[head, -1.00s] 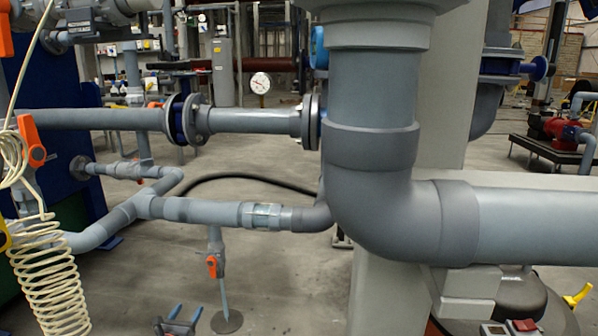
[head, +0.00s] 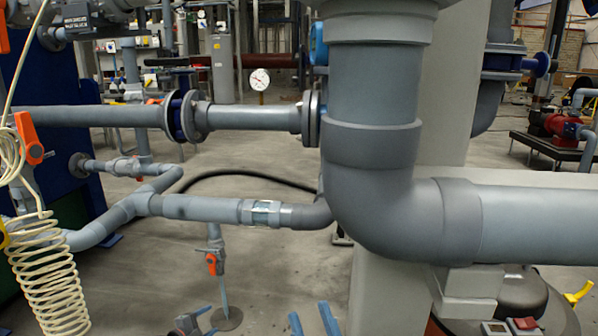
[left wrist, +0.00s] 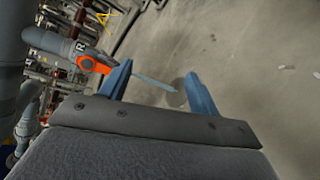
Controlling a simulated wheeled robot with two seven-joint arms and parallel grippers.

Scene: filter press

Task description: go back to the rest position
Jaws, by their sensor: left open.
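My left gripper (head: 197,321) shows at the bottom edge of the head view, left of centre, only partly in the picture. In the left wrist view its two blue fingers (left wrist: 160,88) stand apart with nothing between them. My right gripper (head: 312,319) shows at the bottom edge, right of the left one. Its two blue fingertips are apart, and no object shows between them. The rest of it is below the picture.
A small drain valve with an orange handle (head: 211,263) hangs below the grey pipe, near my left gripper; it also shows in the left wrist view (left wrist: 95,63). A large grey pipe elbow (head: 375,210) is at right. A coiled cream hose (head: 50,280) hangs at left.

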